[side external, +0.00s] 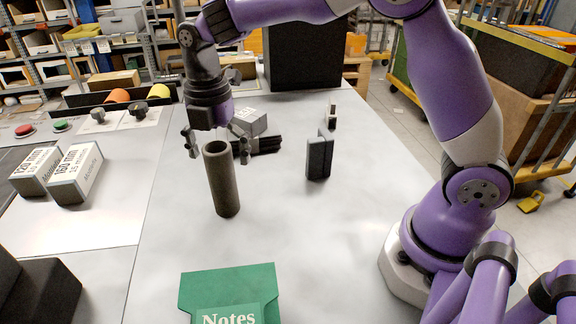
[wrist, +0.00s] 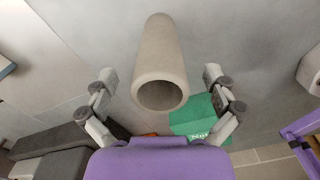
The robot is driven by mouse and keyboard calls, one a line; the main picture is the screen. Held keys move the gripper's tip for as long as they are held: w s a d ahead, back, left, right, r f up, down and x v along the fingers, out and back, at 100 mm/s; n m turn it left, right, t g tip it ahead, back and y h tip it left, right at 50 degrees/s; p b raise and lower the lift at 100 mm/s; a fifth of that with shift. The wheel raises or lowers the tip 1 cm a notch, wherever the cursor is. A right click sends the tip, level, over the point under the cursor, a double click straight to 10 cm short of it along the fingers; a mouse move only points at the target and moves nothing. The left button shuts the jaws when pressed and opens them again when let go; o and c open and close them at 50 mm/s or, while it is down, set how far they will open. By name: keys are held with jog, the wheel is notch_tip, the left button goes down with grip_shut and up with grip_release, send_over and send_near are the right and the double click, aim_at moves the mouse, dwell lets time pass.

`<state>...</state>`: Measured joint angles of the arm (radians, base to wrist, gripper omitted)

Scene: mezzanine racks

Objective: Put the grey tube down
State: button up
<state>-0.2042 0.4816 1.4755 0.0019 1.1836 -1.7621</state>
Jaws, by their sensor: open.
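The grey tube (side external: 222,182) stands upright on the light table top (side external: 290,225), its open end facing up. In the wrist view the tube (wrist: 160,62) shows its hollow mouth between my fingers. My gripper (side external: 217,150) is above it, with one finger on each side of the tube's upper end. In the wrist view my gripper (wrist: 160,98) is spread wide, with a visible gap between each finger and the tube. It holds nothing.
A green Notes box (side external: 230,290) is in front of the tube. A dark upright block (side external: 319,157) stands to the right. A grey box (side external: 250,122) and dark ribbed piece (side external: 262,144) lie behind. Labelled boxes (side external: 75,173) sit at left.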

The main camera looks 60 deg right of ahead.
jog(key=s+d+r+m+t, duration=0.1)
jog(key=s+r+m, duration=0.1)
jog(key=r, duration=0.3)
jog(key=s+d+r+m, duration=0.1)
jog(key=r+m, duration=0.2)
jog(key=r, duration=0.3)
jog(key=s+d+f+m+t, duration=0.2)
jog(key=s+m, duration=0.4)
jog(key=m, duration=0.2)
jog(key=s+d+f+m+t, duration=0.2)
jog(key=s+d+m, duration=0.1)
jog(key=s+m, duration=0.4)
jog(key=m, duration=0.2)
jog(key=shift+d+f+m+t, duration=0.15)
jog(key=shift+d+m+t, duration=0.1)
jog(key=shift+m+t, duration=0.05)
